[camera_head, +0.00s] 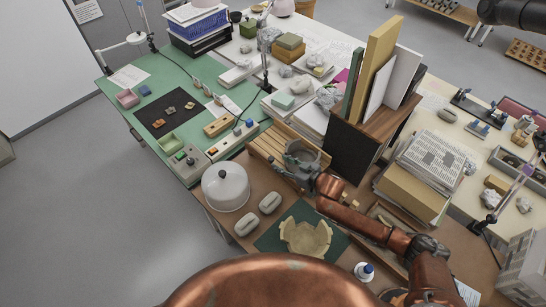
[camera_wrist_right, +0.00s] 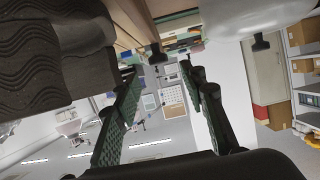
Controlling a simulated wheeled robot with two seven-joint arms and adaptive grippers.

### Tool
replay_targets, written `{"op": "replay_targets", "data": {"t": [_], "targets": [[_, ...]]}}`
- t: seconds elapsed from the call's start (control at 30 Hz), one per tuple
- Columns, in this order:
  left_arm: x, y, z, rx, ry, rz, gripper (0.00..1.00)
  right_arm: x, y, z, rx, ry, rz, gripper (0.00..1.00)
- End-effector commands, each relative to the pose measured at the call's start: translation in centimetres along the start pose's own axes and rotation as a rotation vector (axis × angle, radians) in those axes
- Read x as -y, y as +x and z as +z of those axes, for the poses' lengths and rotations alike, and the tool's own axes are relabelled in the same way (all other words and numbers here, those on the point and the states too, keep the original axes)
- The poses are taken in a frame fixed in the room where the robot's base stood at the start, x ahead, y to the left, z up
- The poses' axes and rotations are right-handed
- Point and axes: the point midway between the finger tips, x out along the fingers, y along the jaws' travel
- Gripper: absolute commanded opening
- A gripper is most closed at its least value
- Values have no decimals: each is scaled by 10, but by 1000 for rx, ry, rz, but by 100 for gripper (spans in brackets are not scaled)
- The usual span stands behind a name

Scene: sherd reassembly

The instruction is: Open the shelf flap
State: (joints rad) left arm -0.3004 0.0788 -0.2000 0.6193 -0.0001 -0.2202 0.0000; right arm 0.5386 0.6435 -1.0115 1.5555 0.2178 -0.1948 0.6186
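A low wooden unit with a slatted top (camera_head: 268,146) stands in the middle of the bench, left of a dark brown shelf box (camera_head: 352,150) holding upright boards. A wooden board (camera_wrist_right: 136,25) with a small dark knob (camera_wrist_right: 158,54) shows in the right wrist view; it looks like the flap, but I cannot tell for sure. My right gripper (camera_head: 283,168) is at the front of the slatted unit. In the right wrist view its two fingers (camera_wrist_right: 160,72) are apart with nothing between them, close to the knob. My left gripper is not in view.
A white dome cover (camera_head: 226,188) stands close left of my right gripper.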

Motion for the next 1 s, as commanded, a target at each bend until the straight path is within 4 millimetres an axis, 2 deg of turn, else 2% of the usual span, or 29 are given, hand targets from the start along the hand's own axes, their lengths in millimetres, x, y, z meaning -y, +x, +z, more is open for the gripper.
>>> {"op": "replay_targets", "data": {"t": [0.03, 0.17, 0.27, 0.4, 0.57, 0.73, 1.0], "targets": [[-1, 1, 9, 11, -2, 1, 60, 0, 9, 0, -1, 1, 1, 39], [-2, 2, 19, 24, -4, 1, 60, 0, 29, 0, -1, 1, 1, 39], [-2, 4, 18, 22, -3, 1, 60, -1, 42, 0, 0, 1, 2, 39], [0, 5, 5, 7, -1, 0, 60, 0, 53, 0, -1, 1, 1, 39], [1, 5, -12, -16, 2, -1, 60, 1, 57, 0, -1, 0, -1, 39], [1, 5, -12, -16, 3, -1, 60, 1, 57, -1, -1, 0, -2, 38], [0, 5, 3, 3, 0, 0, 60, 1, 57, 0, -1, 0, -2, 19]]}}
